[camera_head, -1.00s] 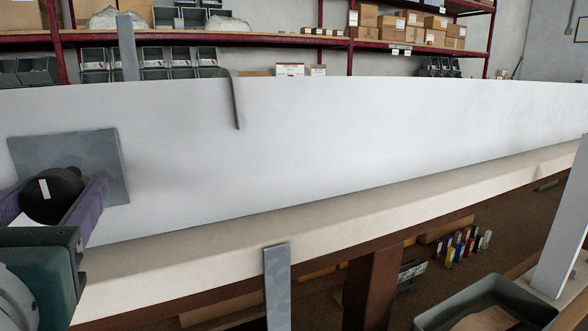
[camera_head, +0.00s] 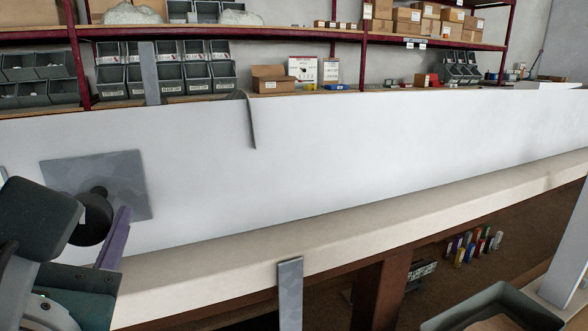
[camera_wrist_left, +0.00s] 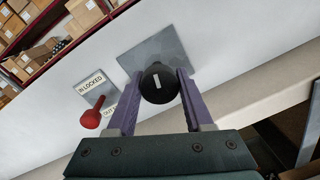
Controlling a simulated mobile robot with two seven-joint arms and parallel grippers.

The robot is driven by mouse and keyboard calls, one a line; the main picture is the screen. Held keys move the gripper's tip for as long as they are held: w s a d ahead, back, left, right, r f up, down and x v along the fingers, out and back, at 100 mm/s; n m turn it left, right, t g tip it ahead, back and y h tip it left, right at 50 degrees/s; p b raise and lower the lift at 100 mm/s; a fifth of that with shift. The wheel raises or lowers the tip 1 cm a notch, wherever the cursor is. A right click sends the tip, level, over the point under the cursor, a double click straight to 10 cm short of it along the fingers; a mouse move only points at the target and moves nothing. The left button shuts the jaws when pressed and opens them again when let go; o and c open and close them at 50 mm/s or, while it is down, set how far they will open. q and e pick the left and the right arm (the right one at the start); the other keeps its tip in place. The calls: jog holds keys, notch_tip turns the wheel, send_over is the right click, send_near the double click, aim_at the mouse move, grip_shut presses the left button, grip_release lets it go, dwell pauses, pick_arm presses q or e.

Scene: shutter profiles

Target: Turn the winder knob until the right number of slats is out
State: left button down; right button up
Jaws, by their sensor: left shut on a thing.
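The winder knob (camera_head: 92,222) is black and round, with a white mark, and stands out from a grey square plate (camera_head: 130,180) on the white panel. In the left wrist view the knob (camera_wrist_left: 160,84) sits between the two purple fingers, its white mark slightly tilted. My left gripper (camera_wrist_left: 157,92) is shut on the knob. In the head view my left gripper (camera_head: 98,228) shows one purple finger right of the knob; my arm hides the other. My right gripper is not in view. No slats can be clearly made out.
A red lever (camera_wrist_left: 90,118) sits by a "LOCKED" label (camera_wrist_left: 90,86) left of the plate. A thin grey strip (camera_head: 249,120) hangs over the panel's top edge. A pale ledge (camera_head: 330,235) runs below. A dark tray (camera_head: 490,308) stands lower right.

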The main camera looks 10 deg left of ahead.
pick_arm(q)
jog(key=m+p, duration=0.1)
jog(key=p, duration=0.1)
jog(key=m+p, duration=0.3)
jog(key=m, duration=0.1)
jog(key=shift+r+p, duration=0.35)
jog(key=shift+p, duration=0.05)
jog(key=m+p, duration=0.2)
jog(key=m, duration=0.1)
jog(key=shift+f+g, duration=0.1)
jog(key=shift+g, duration=0.3)
jog(key=shift+m+p, duration=0.75)
jog(key=shift+m, duration=0.05)
jog(key=shift+f, duration=0.1)
jog(key=shift+c, duration=1.6)
grip_release()
jog(key=shift+s, duration=0.1)
